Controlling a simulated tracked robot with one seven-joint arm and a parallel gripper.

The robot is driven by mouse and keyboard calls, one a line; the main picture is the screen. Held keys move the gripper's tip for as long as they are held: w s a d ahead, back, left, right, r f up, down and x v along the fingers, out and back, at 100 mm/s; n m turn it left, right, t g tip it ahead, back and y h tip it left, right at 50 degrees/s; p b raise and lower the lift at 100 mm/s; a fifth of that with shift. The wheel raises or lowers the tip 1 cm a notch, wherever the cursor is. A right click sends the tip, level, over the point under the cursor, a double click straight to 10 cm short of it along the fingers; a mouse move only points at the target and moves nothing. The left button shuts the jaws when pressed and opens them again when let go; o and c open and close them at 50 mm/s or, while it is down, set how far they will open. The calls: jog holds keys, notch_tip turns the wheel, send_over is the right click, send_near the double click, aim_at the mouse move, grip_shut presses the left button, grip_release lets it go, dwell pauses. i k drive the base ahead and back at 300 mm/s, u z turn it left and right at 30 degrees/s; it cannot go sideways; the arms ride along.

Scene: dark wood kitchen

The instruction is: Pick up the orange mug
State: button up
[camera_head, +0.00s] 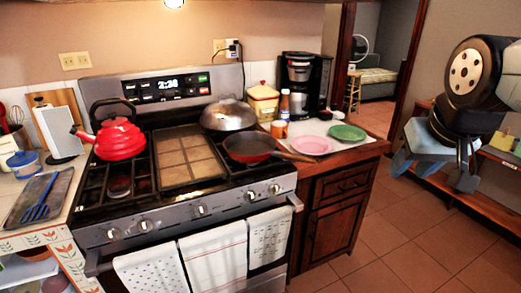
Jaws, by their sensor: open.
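A small orange mug (279,129) stands on the counter just right of the stove, in front of a bottle (284,103). It is small in view and its handle cannot be made out. My gripper (434,174) hangs in the air at the right of the view, well to the right of the mug and apart from it. Its fingers are spread and nothing shows between them.
A pink plate (311,145) and a green plate (347,132) lie right of the mug. A pan (249,148) has its handle reaching over the counter in front of the mug. A coffee maker (304,82) stands behind. The tiled floor (400,240) is clear.

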aim_at(279, 129)
jog(key=u, duration=0.1)
jog(key=k, duration=0.45)
jog(key=z, duration=0.8)
jog(key=i, duration=2.25)
jog(key=u, duration=1.05)
jog(key=i, duration=0.25)
jog(key=u, duration=0.05)
jog(key=k, duration=0.85)
